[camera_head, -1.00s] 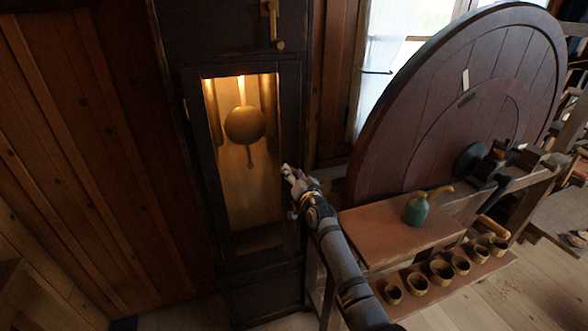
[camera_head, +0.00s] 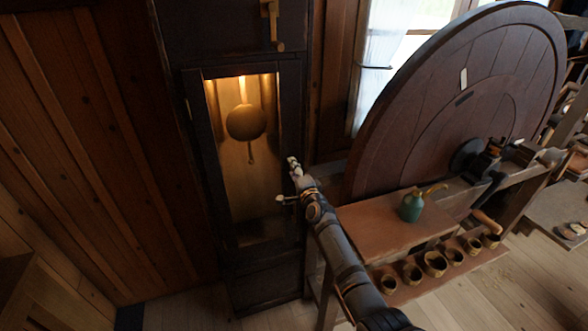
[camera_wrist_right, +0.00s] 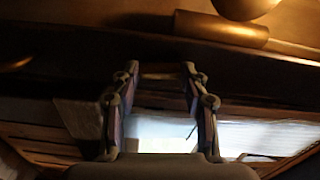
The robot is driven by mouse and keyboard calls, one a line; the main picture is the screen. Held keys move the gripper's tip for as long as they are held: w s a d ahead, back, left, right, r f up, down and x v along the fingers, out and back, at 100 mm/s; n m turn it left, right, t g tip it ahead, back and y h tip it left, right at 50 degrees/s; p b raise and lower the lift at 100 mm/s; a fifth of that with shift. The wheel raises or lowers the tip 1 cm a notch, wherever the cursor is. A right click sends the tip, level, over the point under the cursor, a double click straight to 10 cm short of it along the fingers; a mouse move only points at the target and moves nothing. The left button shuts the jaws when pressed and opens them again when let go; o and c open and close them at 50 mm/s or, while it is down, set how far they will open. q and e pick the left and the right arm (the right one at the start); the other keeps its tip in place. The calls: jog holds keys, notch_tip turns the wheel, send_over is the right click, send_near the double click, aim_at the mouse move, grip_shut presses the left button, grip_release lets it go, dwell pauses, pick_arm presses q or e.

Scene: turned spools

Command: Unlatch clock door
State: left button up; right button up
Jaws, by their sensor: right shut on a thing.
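The tall dark clock case has a narrow door (camera_head: 292,120) with a lit opening. A round brass pendulum bob (camera_head: 246,122) hangs inside. The door looks closed against the case. My right gripper (camera_head: 294,163) is at the door's right edge, about mid-height, coming from the lower right. In the right wrist view its two fingers (camera_wrist_right: 163,75) stand apart, with a short bar-like piece (camera_wrist_right: 162,71) between their tips, which I take to be the latch. The latch is too small and covered to make out in the head view. My left gripper is not in view.
A brass handle (camera_head: 272,25) is on the upper clock case. Right of my arm stand a large wooden wheel (camera_head: 420,130) and a bench (camera_head: 375,228) with a green can (camera_head: 410,206). A plank wall (camera_head: 90,150) is left.

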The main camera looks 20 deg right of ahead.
jog(key=shift+m, duration=0.5)
dwell(0.3)
jog(key=o, duration=1.2)
jog(key=shift+c, duration=0.2)
jog(key=s, duration=1.2)
jog(key=shift+d, duration=0.2)
jog(key=shift+f, duration=0.1)
